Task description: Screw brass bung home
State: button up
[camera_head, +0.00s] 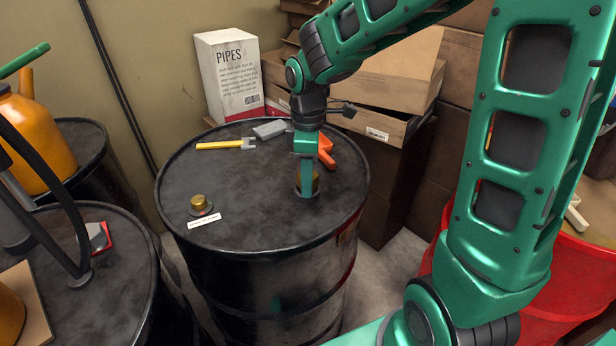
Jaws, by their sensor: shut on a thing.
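My gripper (307,187) points straight down at the right side of the black drum's top (262,205). It is shut on a brass bung (316,181), which shows only in part behind the fingers. The bung is at the drum's top surface; how deep it sits and its thread are hidden. A second brass piece (199,203) stands on a dark round base at the left of the same drum top, with a small white label (204,221) in front of it.
A yellow-handled wrench (225,145), a grey block (269,130) and an orange tool (325,152) lie at the back of the drum top. A white PIPES box (229,75) and cardboard boxes (400,80) stand behind. Other drums stand left; a red drum (570,285) stands right.

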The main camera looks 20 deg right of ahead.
jog(key=shift+s+f, duration=0.6)
jog(key=shift+f, duration=0.05)
jog(key=shift+a, duration=0.1)
jog(key=o, duration=1.2)
jog(key=shift+w+f, duration=0.1)
jog(key=shift+w, duration=0.05)
jog(key=shift+o, duration=0.2)
jog(key=shift+a, duration=0.1)
jog(key=w+r, duration=0.2)
jog(key=r, duration=0.1)
jog(key=shift+w+r, duration=0.2)
jog(key=shift+w, duration=0.2)
jog(key=r, duration=0.2)
jog(key=s+r, duration=0.1)
jog(key=r, duration=0.4)
jog(key=shift+s+d+r, duration=0.15)
jog(key=shift+s+d, duration=0.1)
jog(key=shift+s, duration=0.1)
jog(key=shift+r, duration=0.75)
